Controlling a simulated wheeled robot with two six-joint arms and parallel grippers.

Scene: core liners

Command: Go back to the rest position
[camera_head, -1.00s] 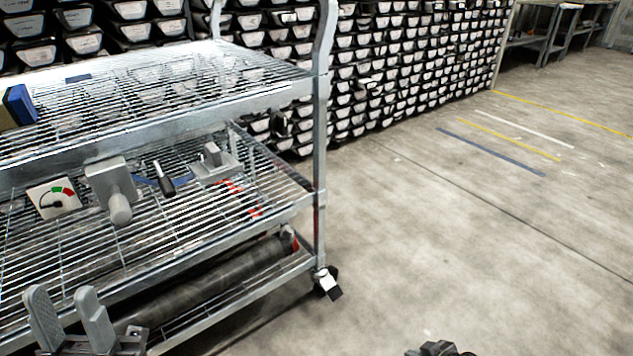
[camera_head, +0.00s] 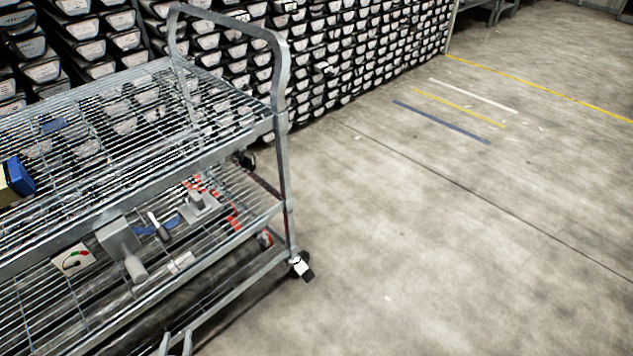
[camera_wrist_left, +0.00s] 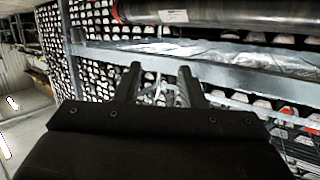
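My left gripper (camera_head: 175,344) shows only its two fingertips at the bottom edge of the head view, in front of the cart's lower side. In the left wrist view the two fingers (camera_wrist_left: 160,82) stand apart with nothing between them, so the gripper is open and empty. A metal rail and a dark tube (camera_wrist_left: 215,12) lie beyond the fingers there. My right gripper is in neither view now.
A wire-shelf cart (camera_head: 195,150) fills the left, with a blue box (camera_head: 20,177), a gauge (camera_head: 73,260) and grey tools on its shelves. Stacked core trays (camera_head: 330,50) line the back wall. The concrete floor (camera_head: 430,240) at the right is clear, with painted lines.

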